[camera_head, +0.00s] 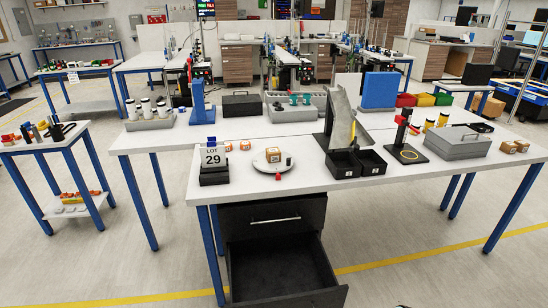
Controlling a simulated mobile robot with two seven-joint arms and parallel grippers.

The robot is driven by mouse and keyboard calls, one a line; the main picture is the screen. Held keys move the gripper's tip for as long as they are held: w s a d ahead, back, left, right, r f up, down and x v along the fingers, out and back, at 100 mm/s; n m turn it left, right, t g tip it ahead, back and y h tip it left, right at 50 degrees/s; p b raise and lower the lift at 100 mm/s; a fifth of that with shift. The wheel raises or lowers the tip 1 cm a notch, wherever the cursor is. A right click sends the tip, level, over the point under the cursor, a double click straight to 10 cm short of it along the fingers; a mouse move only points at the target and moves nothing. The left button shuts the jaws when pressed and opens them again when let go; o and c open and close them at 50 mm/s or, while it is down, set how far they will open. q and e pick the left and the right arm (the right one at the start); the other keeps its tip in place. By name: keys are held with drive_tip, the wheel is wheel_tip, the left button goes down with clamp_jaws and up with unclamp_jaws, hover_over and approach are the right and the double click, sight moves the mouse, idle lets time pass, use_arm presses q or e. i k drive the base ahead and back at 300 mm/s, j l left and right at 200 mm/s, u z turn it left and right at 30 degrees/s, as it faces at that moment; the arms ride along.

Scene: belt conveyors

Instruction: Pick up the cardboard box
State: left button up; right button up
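A small cardboard box (273,155) sits on a round white disc (260,166) near the front left of the white table. Two smaller orange-brown boxes (245,145) lie just behind it. Two more small cardboard boxes (509,147) stand at the table's right end. Larger brown cartons (490,106) stand low at the far right. I cannot tell which box the task means. Neither of my grippers is in view.
The white table (310,180) has a clear front strip. Below, a black drawer (285,268) is pulled open toward me. A side table (50,145) stands left.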

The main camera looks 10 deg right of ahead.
sight(273, 155)
drive_tip(key=i+j, duration=0.15)
drive_tip(key=j, duration=0.15)
drive_tip(key=i+j+z, duration=0.1)
drive_tip(key=j, duration=0.2)
drive_tip(key=i+j, duration=0.2)
drive_tip(key=i+j+z, duration=0.1)
drive_tip(key=j, duration=0.35)
drive_tip(key=i+j+z, duration=0.1)
drive_tip(key=i+j, duration=0.1)
drive_tip(key=j, duration=0.1)
